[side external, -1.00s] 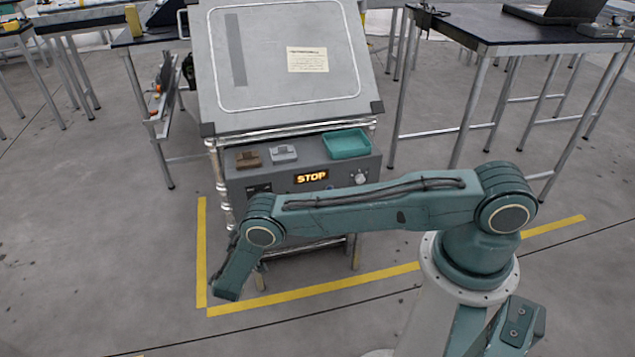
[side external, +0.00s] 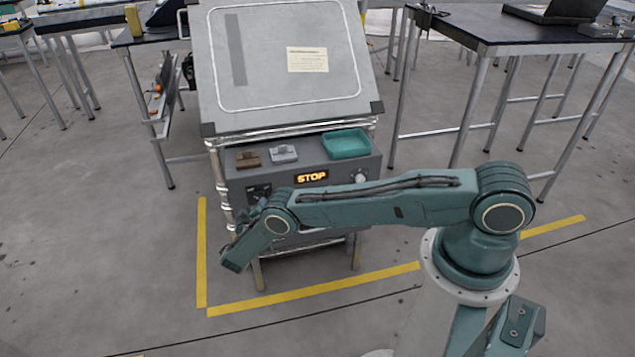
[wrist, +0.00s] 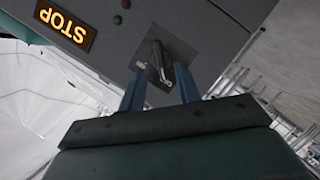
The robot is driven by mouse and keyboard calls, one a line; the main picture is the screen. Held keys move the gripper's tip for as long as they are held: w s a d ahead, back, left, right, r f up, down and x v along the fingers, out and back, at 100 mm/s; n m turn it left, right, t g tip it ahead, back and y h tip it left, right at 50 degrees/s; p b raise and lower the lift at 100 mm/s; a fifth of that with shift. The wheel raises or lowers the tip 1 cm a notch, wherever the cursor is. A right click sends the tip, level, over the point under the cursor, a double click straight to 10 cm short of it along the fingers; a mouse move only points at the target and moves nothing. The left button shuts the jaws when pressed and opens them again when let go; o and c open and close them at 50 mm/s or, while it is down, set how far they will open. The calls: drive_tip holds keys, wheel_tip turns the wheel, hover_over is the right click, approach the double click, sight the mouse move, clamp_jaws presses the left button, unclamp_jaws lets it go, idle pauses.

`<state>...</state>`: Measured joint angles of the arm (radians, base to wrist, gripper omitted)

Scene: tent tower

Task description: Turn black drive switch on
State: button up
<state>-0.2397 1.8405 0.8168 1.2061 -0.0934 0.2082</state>
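The drive switch (wrist: 157,58) shows in the wrist view as a dark lever with bright metallic edges on a dark square plate. The plate is on the grey front panel of the console. My gripper (wrist: 160,72) is open, with one blue finger on each side of the lever. I cannot tell whether the fingers touch it. In the side external view the dark switch plate (side external: 258,189) is at the left of the panel, partly hidden by my wrist. The lit orange STOP sign (side external: 311,177) is right of it, and appears upside down in the wrist view (wrist: 65,25).
A brown block (side external: 248,159), a light grey block (side external: 283,154) and a teal tray (side external: 346,144) sit on the console ledge. A round knob (side external: 361,178) is at the panel's right. Red and green lamps (wrist: 118,19) are near the switch. Metal frame tubes (side external: 222,195) flank the panel.

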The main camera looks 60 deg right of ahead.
sight(260, 197)
drive_tip(key=shift+x, duration=2.35)
clamp_jaws()
